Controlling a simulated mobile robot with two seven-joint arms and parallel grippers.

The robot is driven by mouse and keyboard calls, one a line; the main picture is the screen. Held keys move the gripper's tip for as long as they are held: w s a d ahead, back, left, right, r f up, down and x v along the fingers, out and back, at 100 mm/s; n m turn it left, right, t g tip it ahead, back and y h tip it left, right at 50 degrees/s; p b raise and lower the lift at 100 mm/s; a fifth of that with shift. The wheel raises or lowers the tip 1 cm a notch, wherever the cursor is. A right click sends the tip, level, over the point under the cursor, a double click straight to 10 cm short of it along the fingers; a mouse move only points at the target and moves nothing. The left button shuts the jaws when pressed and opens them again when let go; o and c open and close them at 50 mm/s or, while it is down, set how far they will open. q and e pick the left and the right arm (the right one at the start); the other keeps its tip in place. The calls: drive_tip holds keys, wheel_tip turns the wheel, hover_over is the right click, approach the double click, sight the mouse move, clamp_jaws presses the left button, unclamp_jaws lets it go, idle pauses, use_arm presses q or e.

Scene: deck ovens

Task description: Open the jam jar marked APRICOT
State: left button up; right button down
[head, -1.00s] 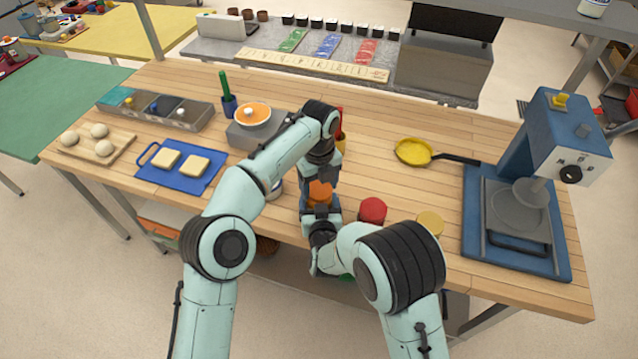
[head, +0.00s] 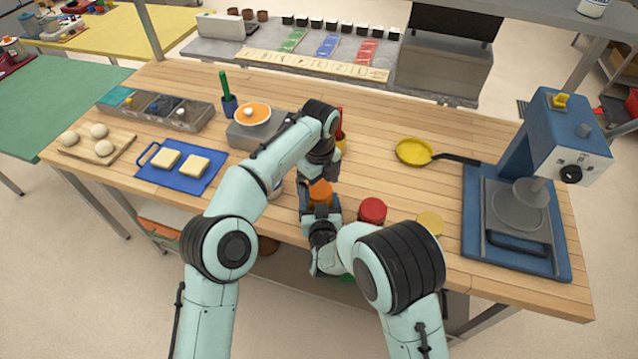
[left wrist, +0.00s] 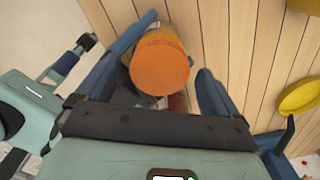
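A jar with an orange lid (head: 320,193) stands near the table's front edge, under my left gripper. In the left wrist view the lid (left wrist: 160,67) lies between the spread blue fingers of my left gripper (left wrist: 168,65), with a gap on the right side. Faint lettering on the lid is too small to read. My right gripper (head: 321,212) is at the jar's front side, just below the lid. The jar's body is mostly hidden, and I cannot see whether the right fingers clamp it.
A red-lidded jar (head: 372,210) and a yellow-lidded jar (head: 430,222) stand just to the right. A yellow pan (head: 413,151) lies behind them, and a blue press (head: 545,170) stands far right.

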use_arm(q)
wheel_tip(320, 180, up, 4)
drive_tip(key=shift+r, duration=0.3)
drive_tip(key=shift+c, duration=0.4)
drive_tip(key=shift+a, duration=0.15)
drive_tip(key=shift+w+a+r+n, duration=0.1)
drive_tip(key=shift+a+r+n, duration=0.1)
drive_tip(key=shift+r+n, duration=0.2)
drive_tip(key=shift+d+r, duration=0.2)
drive_tip(key=shift+r, duration=0.45)
drive_tip(key=shift+d+r, duration=0.15)
drive_tip(key=shift+r, duration=0.45)
drive_tip(key=shift+f, duration=3.95)
